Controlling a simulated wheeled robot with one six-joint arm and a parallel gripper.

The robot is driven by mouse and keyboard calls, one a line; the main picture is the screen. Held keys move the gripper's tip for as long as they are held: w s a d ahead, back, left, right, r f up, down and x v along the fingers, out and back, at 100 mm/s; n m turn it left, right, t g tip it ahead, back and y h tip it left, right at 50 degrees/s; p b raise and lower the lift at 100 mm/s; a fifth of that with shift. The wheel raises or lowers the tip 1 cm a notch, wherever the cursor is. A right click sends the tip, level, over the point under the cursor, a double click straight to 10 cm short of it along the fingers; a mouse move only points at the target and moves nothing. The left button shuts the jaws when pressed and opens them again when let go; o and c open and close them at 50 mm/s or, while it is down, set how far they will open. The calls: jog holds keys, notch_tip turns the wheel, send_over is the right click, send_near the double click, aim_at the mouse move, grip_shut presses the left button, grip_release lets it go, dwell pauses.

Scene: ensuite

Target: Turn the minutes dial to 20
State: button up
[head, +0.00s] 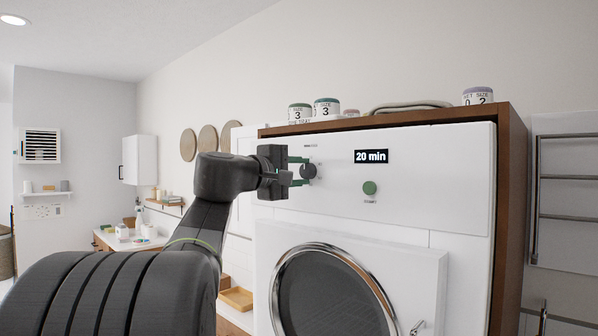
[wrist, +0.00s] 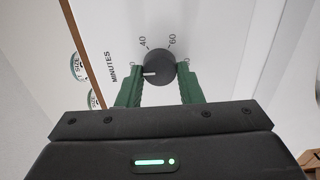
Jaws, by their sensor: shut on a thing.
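The minutes dial (head: 310,171) is a dark round knob on the white front panel of a washer-dryer-like machine. In the wrist view the dial (wrist: 160,68) has a white pointer mark on its left side, pointing left in the picture. The printed 40 and 60 show above it; other numbers are hidden or too small to read. My gripper (wrist: 160,88) has its green fingers on either side of the dial, shut on it. In the head view my gripper (head: 303,172) reaches it from the left. The display (head: 371,156) reads "20 min".
A green round button (head: 370,188) sits below the display. The round glass door (head: 335,290) is below the panel. Several lidded jars, including a green-lidded one (head: 327,107), and a tray (head: 408,107) stand on top of the machine. A towel rail (head: 565,180) is at the right.

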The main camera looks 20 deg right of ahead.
jog(key=o, duration=1)
jog(key=shift+a, duration=0.1)
jog(key=b+v, duration=0.3)
jog(key=v, duration=1)
jog(key=shift+s+a+f, duration=0.1)
jog(key=shift+s+a, duration=0.1)
jog(key=shift+a, duration=0.1)
jog(key=shift+d, duration=0.1)
jog(key=p+x, duration=0.3)
jog(key=x, duration=1)
jog(key=shift+w+d, duration=0.2)
jog(key=shift+d, duration=0.15)
jog(key=shift+a, duration=0.15)
